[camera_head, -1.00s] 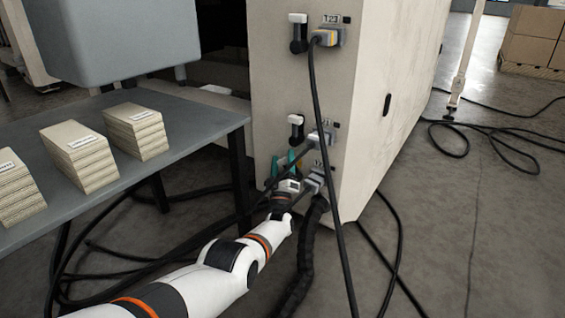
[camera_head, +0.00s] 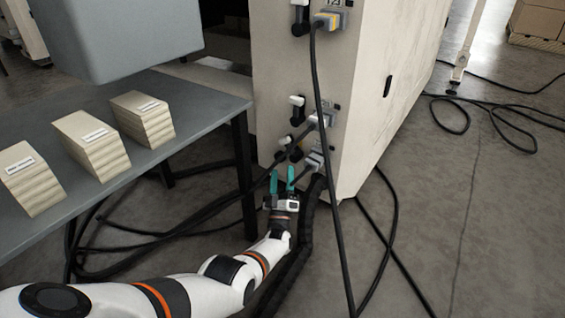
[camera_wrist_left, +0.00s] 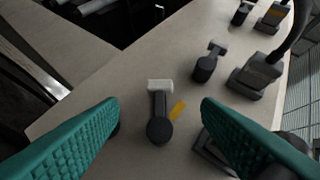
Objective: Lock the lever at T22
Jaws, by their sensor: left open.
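My left gripper (camera_head: 283,173), with teal fingers, is open and empty in the head view, just below the lowest lever (camera_head: 293,151) on the cabinet's narrow face. In the left wrist view this lever (camera_wrist_left: 158,116) stands between and beyond the open fingers, apart from them. It has a dark round pivot and a white handle end, with a yellow tag beside it. A middle lever (camera_head: 297,110) sits above it, and a top lever (camera_head: 299,18) higher up. Grey connectors stand beside the levers. The lower label is too small to read. My right gripper is not in view.
Black cables hang from the top connector (camera_head: 330,20), middle connector (camera_head: 326,119) and lowest connector (camera_head: 314,161). A thick black hose (camera_head: 309,215) runs down beside my left gripper.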

